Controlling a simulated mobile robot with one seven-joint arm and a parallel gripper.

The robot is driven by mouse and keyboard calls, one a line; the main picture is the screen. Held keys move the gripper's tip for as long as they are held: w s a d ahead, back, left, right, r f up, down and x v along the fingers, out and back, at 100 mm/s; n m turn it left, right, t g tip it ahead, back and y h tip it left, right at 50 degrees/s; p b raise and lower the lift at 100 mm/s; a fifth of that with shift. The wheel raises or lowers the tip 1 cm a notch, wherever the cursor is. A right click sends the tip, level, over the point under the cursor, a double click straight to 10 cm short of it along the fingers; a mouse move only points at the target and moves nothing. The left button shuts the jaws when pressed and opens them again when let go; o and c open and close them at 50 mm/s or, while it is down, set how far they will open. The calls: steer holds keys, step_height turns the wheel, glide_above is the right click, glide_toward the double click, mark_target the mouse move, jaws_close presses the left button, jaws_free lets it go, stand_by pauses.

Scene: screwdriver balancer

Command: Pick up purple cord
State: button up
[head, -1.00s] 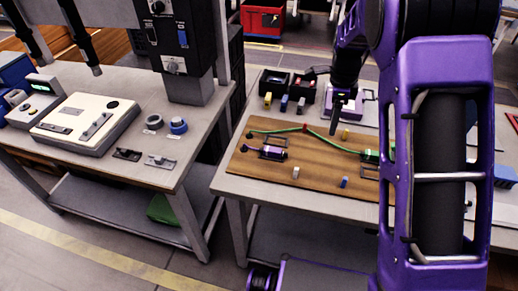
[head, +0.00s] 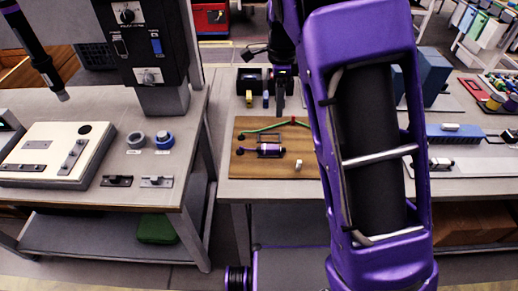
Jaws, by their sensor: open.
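A purple cord (head: 244,151) shows as a short thin line at the left end of a small purple-and-dark cylindrical piece (head: 270,150). Both lie on the brown wooden board (head: 244,170) on the middle table. My gripper (head: 280,100) points down over the back of the board, above and behind the purple piece and apart from it. It is open and looks empty, though its fingers are small and dark. My purple arm hides the right part of the board.
A green cord (head: 265,128) with a red joint lies behind the purple piece. A white piece (head: 298,164) lies near the board's front. Dark bins (head: 250,80) stand behind. The left table holds a white device (head: 45,150); a blue block (head: 455,133) is at right.

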steer(key=b, duration=0.1)
glide_above(271, 147)
steer(key=d, duration=0.1)
step_height(271, 147, down, 12)
steer(key=shift+s+r, duration=0.15)
steer(key=shift+r, duration=0.1)
steer(key=shift+a+f, duration=0.25)
steer(key=shift+f, duration=1.25)
steer(key=shift+a+f, duration=0.2)
steer(key=shift+f, duration=1.25)
steer(key=shift+w, duration=0.2)
jaws_close()
